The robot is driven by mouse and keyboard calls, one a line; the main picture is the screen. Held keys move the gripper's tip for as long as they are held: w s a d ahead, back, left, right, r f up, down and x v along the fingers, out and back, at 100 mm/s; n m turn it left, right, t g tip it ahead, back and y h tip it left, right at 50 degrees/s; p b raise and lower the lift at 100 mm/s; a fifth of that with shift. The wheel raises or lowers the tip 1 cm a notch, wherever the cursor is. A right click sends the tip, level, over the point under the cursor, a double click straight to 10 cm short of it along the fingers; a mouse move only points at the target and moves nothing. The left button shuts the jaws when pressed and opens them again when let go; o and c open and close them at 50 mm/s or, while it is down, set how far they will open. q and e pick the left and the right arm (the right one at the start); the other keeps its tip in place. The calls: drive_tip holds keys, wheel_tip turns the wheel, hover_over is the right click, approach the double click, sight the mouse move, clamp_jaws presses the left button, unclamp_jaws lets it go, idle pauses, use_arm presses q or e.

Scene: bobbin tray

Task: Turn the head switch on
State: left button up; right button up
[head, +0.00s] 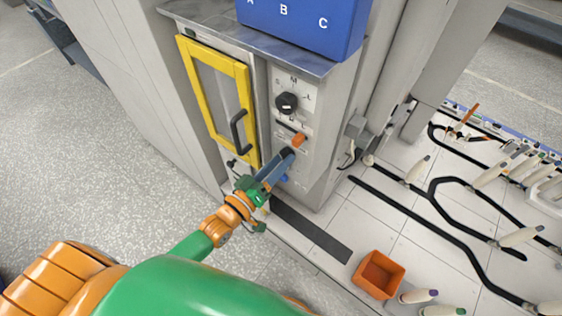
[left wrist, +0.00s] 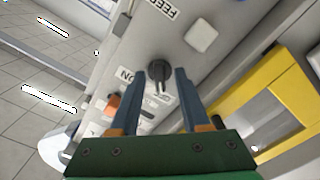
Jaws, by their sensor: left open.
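A small black switch (left wrist: 158,70) shows in the left wrist view on the light grey panel, with lettering that looks like ON and OFF beside it. My left gripper (left wrist: 160,72) is open, with one fingertip on each side of this switch. I cannot tell whether the fingers touch it. In the head view my left gripper (head: 287,154) is at the lower part of the panel (head: 305,95) and hides the switch. My right gripper is not in view.
A black knob (head: 286,102) with size letters sits higher on the panel. An orange part (head: 299,138) is close beside my fingertips. A yellow-framed door (head: 187,75) with a black handle is left. A blue bin (head: 300,28) stands on top; an orange bin (head: 378,274) is lower right.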

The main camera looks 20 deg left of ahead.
use_arm(q)
clamp_jaws()
drive_tip(key=shift+m, duration=0.3)
drive_tip(key=shift+m+p, duration=1)
drive_tip(key=shift+m, duration=6.6)
drive_tip(key=shift+a, duration=0.1)
unclamp_jaws()
